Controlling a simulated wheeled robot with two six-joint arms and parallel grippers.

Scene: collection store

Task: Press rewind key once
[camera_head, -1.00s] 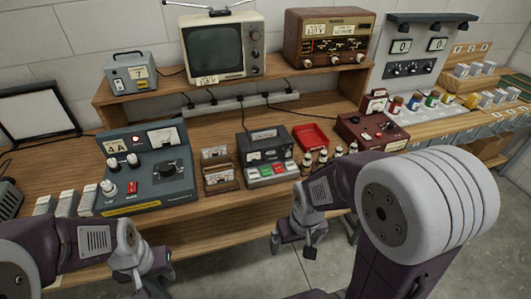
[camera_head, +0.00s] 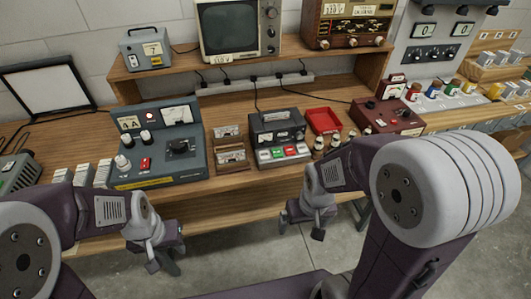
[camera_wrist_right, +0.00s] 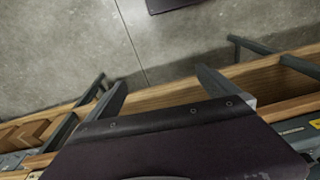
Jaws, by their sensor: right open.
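A dark grey tape recorder (camera_head: 277,131) stands on the wooden bench in the head view. Its front row of keys (camera_head: 284,153) has white, green and red ones; I cannot read their markings. My right gripper (camera_head: 301,228) is open and empty, below and in front of the bench edge, apart from the recorder. In the right wrist view its fingers (camera_wrist_right: 155,88) are spread over the floor and bench edge, with no recorder key visible between them. My left gripper (camera_head: 163,265) hangs low in front of the bench at the left, too small to judge its opening.
A grey control unit (camera_head: 157,145) and a small card rack (camera_head: 231,155) stand left of the recorder. Several small bottles (camera_head: 327,145), a red tray (camera_head: 323,120) and a red-brown box (camera_head: 388,115) stand to its right. Clear floor (camera_head: 300,262) lies before the bench.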

